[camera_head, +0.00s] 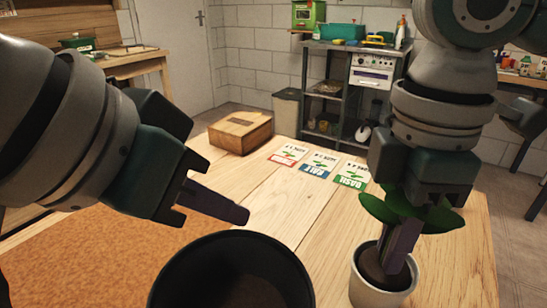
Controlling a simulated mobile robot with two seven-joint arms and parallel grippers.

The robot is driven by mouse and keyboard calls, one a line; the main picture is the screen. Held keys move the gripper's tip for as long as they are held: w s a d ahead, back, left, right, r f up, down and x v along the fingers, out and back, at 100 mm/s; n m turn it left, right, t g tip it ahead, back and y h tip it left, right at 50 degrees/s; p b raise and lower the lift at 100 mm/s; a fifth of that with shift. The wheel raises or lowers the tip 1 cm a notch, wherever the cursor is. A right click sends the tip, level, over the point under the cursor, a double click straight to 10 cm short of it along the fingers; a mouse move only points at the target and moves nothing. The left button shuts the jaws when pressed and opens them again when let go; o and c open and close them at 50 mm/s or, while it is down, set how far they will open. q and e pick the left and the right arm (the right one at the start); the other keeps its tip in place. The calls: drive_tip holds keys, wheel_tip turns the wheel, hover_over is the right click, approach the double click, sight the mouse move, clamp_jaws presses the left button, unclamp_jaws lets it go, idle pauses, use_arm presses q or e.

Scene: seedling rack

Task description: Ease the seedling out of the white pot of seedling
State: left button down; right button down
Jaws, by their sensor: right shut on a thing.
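The white pot (375,296) stands at the right of the wooden table. The seedling (443,219) is in it, with broad green leaves above the dark soil (378,272). My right gripper (397,262) points down from above, among the leaves. It is shut on the seedling low down, with its fingertips near the soil inside the rim. The fingers hide the stem, and I cannot see the roots. My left gripper (240,213) is above the table at the left, apart from the seedling. Its fingers overlap from this side, so its opening is unclear.
A large black pot (290,255) stands at the front middle, below my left gripper, partly cut off by the frame. A brown mat (90,255) lies at the left. A wooden box (240,132) and three seed cards (318,163) lie further back. Bare wood lies between the pots.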

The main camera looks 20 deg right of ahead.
sight(367, 268)
use_arm(q)
drive_tip(key=s+d+r+m+g+h, duration=0.1)
drive_tip(key=s+d+m, duration=0.15)
drive_tip(key=d, duration=0.25)
drive_tip(key=s+d+m+g+h, duration=0.1)
drive_tip(key=d+m+g, duration=0.1)
drive_tip(key=d+m, duration=0.3)
drive_tip(key=shift+n+y, duration=0.3)
drive_tip(key=shift+n, duration=0.05)
drive_tip(key=shift+s+d+f, duration=0.2)
drive_tip(key=shift+d+f, duration=0.05)
drive_tip(key=shift+f, duration=0.65)
drive_tip(key=shift+s+d+f, duration=0.2)
drive_tip(key=shift+d+f, duration=0.05)
drive_tip(key=shift+f, duration=0.7)
drive_tip(key=shift+s+d+f, duration=0.2)
drive_tip(key=shift+d+f, duration=0.05)
drive_tip(key=shift+f, duration=0.65)
drive_tip(key=shift+f, duration=0.65)
drive_tip(key=shift+a+f, duration=0.2)
drive_tip(key=shift+f, duration=0.15)
use_arm(e)
drive_tip(key=shift+w+r, duration=0.15)
drive_tip(key=shift+r, duration=2.25)
use_arm(q)
drive_tip(key=shift+d+r, duration=0.2)
drive_tip(key=shift+r, duration=0.15)
use_arm(e)
drive_tip(key=shift+r, duration=1.15)
